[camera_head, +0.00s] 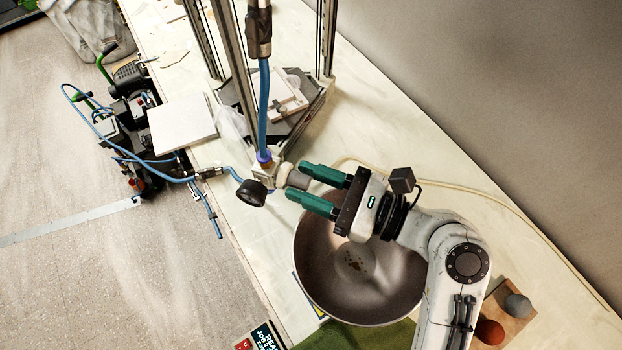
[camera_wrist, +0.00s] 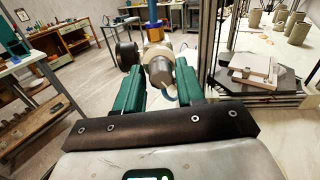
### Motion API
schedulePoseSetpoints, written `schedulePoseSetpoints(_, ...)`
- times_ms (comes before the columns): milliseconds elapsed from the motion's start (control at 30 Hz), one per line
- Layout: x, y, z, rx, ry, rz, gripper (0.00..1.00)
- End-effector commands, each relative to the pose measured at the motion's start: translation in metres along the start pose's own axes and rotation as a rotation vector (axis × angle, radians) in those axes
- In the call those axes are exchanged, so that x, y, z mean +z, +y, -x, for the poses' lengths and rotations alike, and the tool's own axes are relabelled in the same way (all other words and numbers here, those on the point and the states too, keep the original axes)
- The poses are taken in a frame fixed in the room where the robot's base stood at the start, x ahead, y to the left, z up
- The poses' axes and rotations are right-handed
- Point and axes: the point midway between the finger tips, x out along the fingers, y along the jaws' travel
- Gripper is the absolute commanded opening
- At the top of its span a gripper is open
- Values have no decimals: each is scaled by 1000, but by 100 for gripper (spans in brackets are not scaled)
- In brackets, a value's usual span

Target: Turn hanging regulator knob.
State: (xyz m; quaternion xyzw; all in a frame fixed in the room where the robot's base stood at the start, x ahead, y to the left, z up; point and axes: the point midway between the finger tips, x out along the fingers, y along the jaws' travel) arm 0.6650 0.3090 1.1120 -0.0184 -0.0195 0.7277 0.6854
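The regulator (camera_head: 264,168) hangs from a blue hose (camera_head: 263,105), with a black round gauge (camera_head: 251,193) at its lower left. Its knob, a grey-beige cylinder (camera_head: 297,180), points toward my gripper. My gripper (camera_head: 296,182) is open, its two green fingers reaching left to the knob. In the wrist view the knob (camera_wrist: 160,72) shows between the fingertips, with a gap on the left and a smaller one on the right. Whether the right finger touches it I cannot tell. The gauge (camera_wrist: 126,55) is beyond the left finger.
A large metal bowl (camera_head: 330,290) stands on the pale bench below my gripper. A metal frame (camera_head: 235,60) rises behind the regulator, with a dark platform (camera_head: 285,125). A white board (camera_head: 182,124) lies at the bench edge. Two balls, grey (camera_head: 518,305) and brown (camera_head: 490,331), sit lower right.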

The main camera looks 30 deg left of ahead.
Motion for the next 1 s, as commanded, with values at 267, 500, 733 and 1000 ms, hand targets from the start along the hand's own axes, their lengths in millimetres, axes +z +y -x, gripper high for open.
schedulePoseSetpoints(267, 0, 0, 0, 0, 0, 0, 11)
schedulePoseSetpoints(500, 0, 0, 0, 0, 0, 2, 0)
schedulePoseSetpoints(733, 0, 0, 0, -1, -3, 46, 0)
schedulePoseSetpoints(1000, 0, 0, 1, -3, -11, 216, 0)
